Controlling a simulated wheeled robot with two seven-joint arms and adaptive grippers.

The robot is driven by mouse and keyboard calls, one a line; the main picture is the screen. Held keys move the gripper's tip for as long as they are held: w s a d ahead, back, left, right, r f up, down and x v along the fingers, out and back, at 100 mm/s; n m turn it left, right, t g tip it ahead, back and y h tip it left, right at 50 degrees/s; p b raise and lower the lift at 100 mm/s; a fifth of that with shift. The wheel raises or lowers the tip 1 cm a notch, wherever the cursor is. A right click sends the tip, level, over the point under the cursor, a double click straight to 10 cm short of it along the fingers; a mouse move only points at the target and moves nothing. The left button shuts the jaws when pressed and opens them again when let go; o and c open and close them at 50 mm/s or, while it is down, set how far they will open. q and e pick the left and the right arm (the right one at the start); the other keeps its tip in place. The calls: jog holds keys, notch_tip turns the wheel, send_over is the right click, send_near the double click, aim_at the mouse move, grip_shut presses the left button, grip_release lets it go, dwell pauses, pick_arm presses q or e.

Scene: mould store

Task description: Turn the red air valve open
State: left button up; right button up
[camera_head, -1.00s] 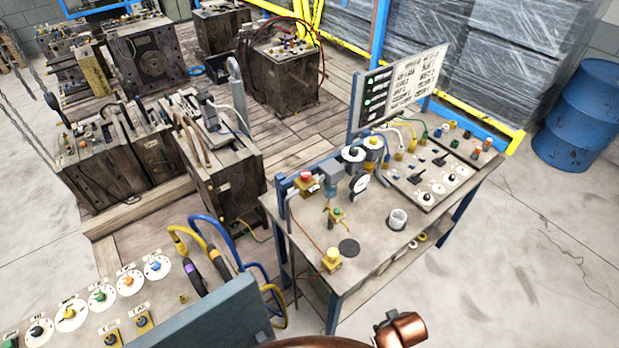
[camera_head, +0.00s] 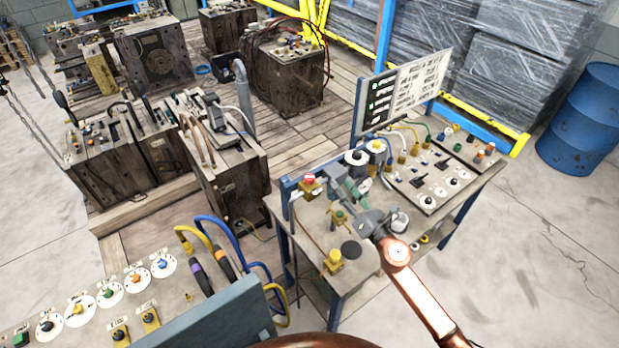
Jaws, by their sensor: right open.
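A red-topped knob on a yellow box (camera_head: 309,182) sits at the left back of the right-hand bench, on a blue frame. It is the only clearly red control I see there, and I cannot tell whether it is the air valve. My right gripper (camera_head: 346,192) is open over this bench, right of the red-topped knob and apart from it in the picture. The gripper covers part of the fittings behind it. A small brass fitting with a green top (camera_head: 339,216) stands just left of the gripper. My left gripper is not in view.
The bench (camera_head: 350,278) also carries a yellow block (camera_head: 333,260), a white cup (camera_head: 399,222) and a panel of knobs (camera_head: 430,182). A sign board (camera_head: 402,93) stands behind. A second control bench (camera_head: 200,318) is at lower left.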

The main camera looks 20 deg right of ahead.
aim_at(310, 177)
jog(key=a+n+g+y, duration=0.1)
jog(key=n, duration=0.1)
jog(key=w+a+f+n+g+y, duration=0.1)
jog(key=a+n, duration=0.1)
jog(key=n, duration=0.1)
jog(key=a+n+g+y, duration=0.1)
jog(key=a+n, duration=0.1)
jog(key=n, duration=0.1)
jog(key=shift+w+a+f+y, duration=0.1)
jog(key=shift+w+f+y, duration=0.25)
jog(key=shift+f+y, duration=0.05)
jog(key=p+x, duration=0.1)
jog(key=x, duration=0.6)
jog(key=shift+w+a, duration=0.1)
jog(key=shift+w, duration=0.05)
jog(key=shift+c, duration=0.3)
grip_shut()
